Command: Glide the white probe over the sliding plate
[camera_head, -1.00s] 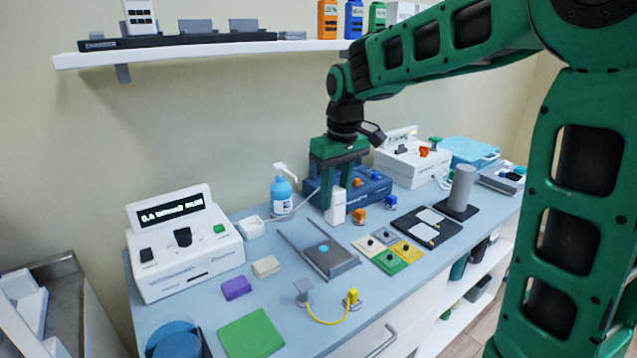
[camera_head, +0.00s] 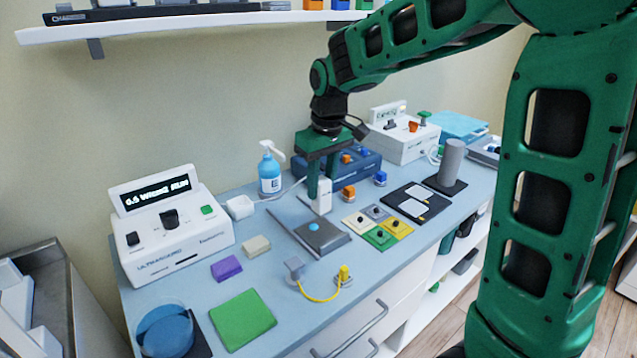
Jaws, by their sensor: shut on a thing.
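My gripper (camera_head: 319,190) points down and is shut on the white probe (camera_head: 322,197), which stands upright between its fingers. The probe is at the back right edge of the grey sliding plate (camera_head: 328,240), which has a light blue spot (camera_head: 313,227) on it. I cannot tell whether the probe's lower end touches the plate. A white cable (camera_head: 280,199) runs left from the probe area toward a small white holder (camera_head: 240,207). The white ultrasound unit (camera_head: 172,225) with a lit display stands at the left.
A blue bottle (camera_head: 270,176) and a blue box (camera_head: 350,166) stand behind. Coloured tiles (camera_head: 380,238), a black tray (camera_head: 436,209) and a grey cylinder (camera_head: 451,161) are to the right. A green pad (camera_head: 243,319), a purple block (camera_head: 226,268) and a yellow cable (camera_head: 318,298) lie in front.

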